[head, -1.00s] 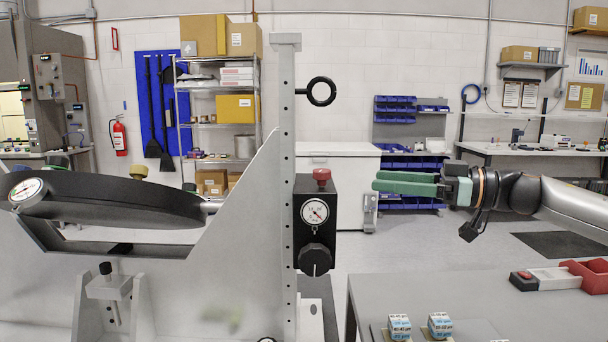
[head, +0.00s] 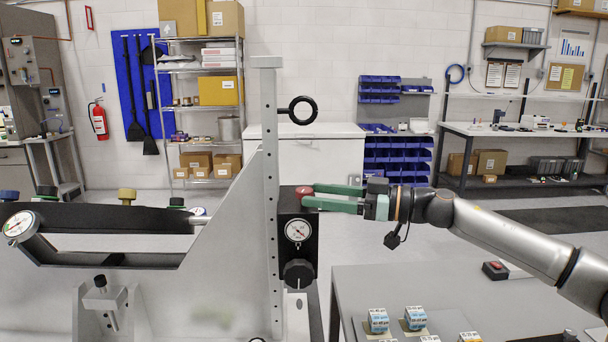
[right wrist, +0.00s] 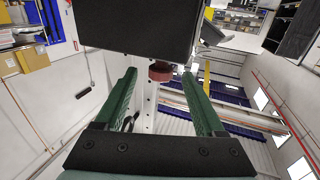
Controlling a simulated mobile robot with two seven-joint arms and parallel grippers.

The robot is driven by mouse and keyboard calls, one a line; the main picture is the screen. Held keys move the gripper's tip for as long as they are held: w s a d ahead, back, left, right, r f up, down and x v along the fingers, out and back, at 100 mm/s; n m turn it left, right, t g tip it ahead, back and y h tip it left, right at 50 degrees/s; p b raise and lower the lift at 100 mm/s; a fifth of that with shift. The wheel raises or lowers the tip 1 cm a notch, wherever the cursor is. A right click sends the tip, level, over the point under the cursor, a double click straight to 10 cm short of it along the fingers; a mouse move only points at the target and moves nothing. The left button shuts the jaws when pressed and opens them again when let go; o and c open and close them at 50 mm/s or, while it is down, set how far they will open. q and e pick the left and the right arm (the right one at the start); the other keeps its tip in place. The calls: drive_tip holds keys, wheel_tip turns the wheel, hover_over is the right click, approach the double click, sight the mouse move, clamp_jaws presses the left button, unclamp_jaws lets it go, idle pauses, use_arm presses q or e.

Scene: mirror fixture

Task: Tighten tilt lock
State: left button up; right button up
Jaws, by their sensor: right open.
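A black box (head: 310,232) with a round white dial gauge (head: 298,230) is fixed to the grey upright post (head: 270,200) of the fixture. A red knob (head: 305,191) sits on top of the box, and a black knob (head: 298,273) is below the gauge. My right gripper (head: 308,195) is open, its green fingers level with the red knob. In the right wrist view the red knob (right wrist: 160,70) shows between the fingertips; I cannot tell if they touch it. The dark mirror body (head: 110,217) lies left of the post. My left gripper is not in view.
A black ring (head: 303,110) sticks out from the post above the box. A grey table (head: 370,285) at lower right holds several small labelled boxes (head: 378,320) and a red-buttoned box (head: 495,270). The space above my right arm is free.

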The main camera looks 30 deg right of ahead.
sight(304, 189)
drive_tip(key=shift+w+a+r+p, duration=0.3)
drive_tip(key=shift+w+a+p, duration=0.35)
drive_tip(key=shift+w, duration=0.05)
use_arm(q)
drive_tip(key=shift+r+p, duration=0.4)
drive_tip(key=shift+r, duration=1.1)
use_arm(e)
drive_tip(key=shift+w+a+f, duration=0.25)
drive_tip(key=shift+w+a, duration=0.3)
drive_tip(key=shift+w, duration=0.15)
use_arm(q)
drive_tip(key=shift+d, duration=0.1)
use_arm(e)
drive_tip(key=shift+c, duration=0.4)
clamp_jaws()
